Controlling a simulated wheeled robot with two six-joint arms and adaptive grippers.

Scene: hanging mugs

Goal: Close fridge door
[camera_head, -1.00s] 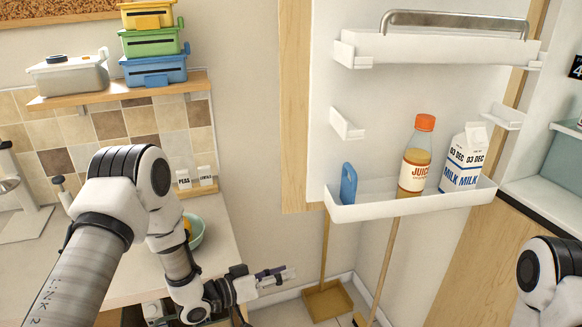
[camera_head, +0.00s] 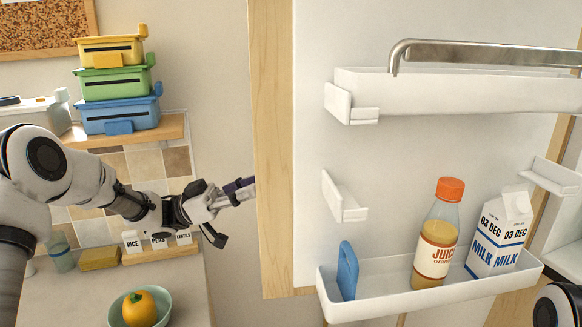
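The open fridge door (camera_head: 400,170) fills the right half of the head view, with its white inner side facing me and a wooden edge (camera_head: 270,150) on its left. Its lower shelf (camera_head: 440,300) holds a juice bottle (camera_head: 438,235), a milk carton (camera_head: 499,235) and a blue item (camera_head: 347,270). My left gripper (camera_head: 240,190) is raised just left of the door's wooden edge. Its fingertips point at that edge; I cannot tell whether they touch it, or whether the fingers are open. Only a piece of my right arm shows at the lower right; its gripper is out of view.
Stacked yellow, green and blue boxes (camera_head: 115,85) stand on a wooden wall shelf (camera_head: 150,132) at the left. A counter (camera_head: 75,295) below holds a bowl (camera_head: 140,308) with a yellow-orange fruit or vegetable, a sponge (camera_head: 99,259) and small labelled containers (camera_head: 158,240).

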